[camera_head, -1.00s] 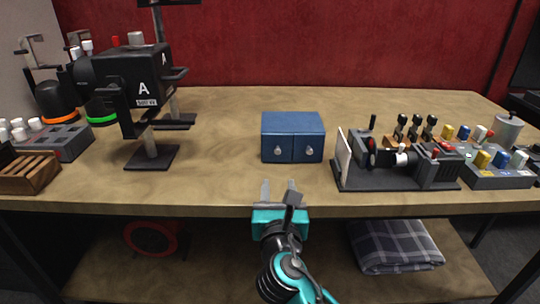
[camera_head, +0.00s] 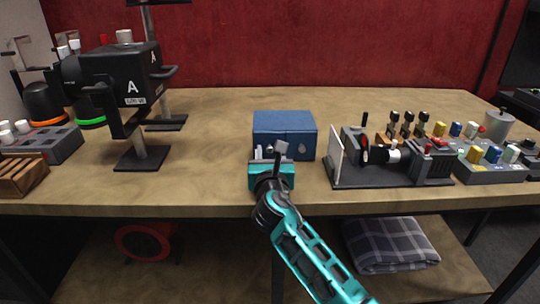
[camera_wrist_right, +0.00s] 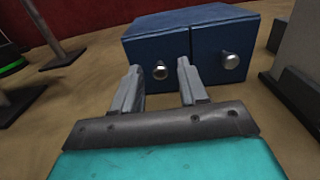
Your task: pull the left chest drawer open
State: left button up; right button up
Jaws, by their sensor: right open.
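The blue chest (camera_head: 284,124) stands on the table with two drawers side by side, each with a round silver knob. In the right wrist view the left drawer (camera_wrist_right: 155,50) and its knob (camera_wrist_right: 159,72) show between my right gripper's fingers, and the right knob (camera_wrist_right: 231,61) shows to their right. Both drawers look shut. My right gripper (camera_head: 268,152) is in front of the left drawer; it also shows in the right wrist view (camera_wrist_right: 160,84). It is open, with a finger on each side of the left knob; whether it touches is unclear. My left gripper is out of view.
A black camera marked A (camera_head: 120,78) on a stand is at the left. A black device with a white panel (camera_head: 336,157) stands close right of the chest. A button box (camera_head: 490,165) is farther right. The table front edge (camera_head: 200,208) runs below my arm.

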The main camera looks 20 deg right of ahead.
jog(key=shift+c, duration=0.2)
grip_shut()
dwell(0.4)
